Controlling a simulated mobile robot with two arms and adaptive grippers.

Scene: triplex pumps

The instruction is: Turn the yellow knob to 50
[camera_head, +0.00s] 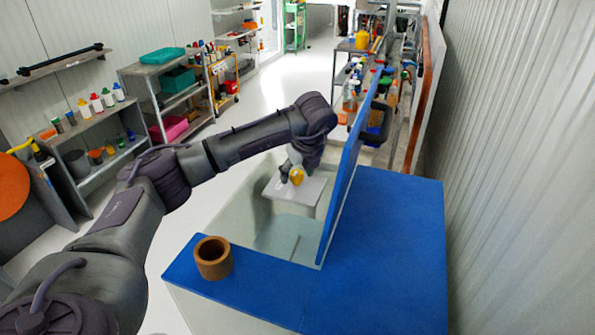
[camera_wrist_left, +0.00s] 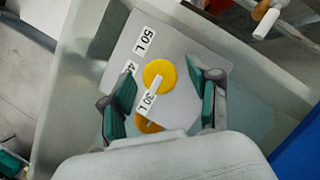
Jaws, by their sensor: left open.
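The yellow knob (camera_wrist_left: 160,76) sits on a light grey panel (camera_wrist_left: 190,45) in the left wrist view. A white pointer bar on it slants down-left toward the "30 L" label (camera_wrist_left: 148,101). A "50 L" label (camera_wrist_left: 145,40) is further up, and a partly covered label starting with 4 (camera_wrist_left: 130,68) lies between. My left gripper (camera_wrist_left: 165,88) is open, with one finger on each side of the knob and gaps showing. In the head view the left gripper (camera_head: 291,174) is at the yellow knob (camera_head: 297,176), partly hiding it. My right gripper is not in view.
A blue-topped counter (camera_head: 390,250) with an upright blue panel (camera_head: 345,190) stands right of the knob. A brown cup-like ring (camera_head: 213,258) rests on the counter's front left. Shelves line the left wall.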

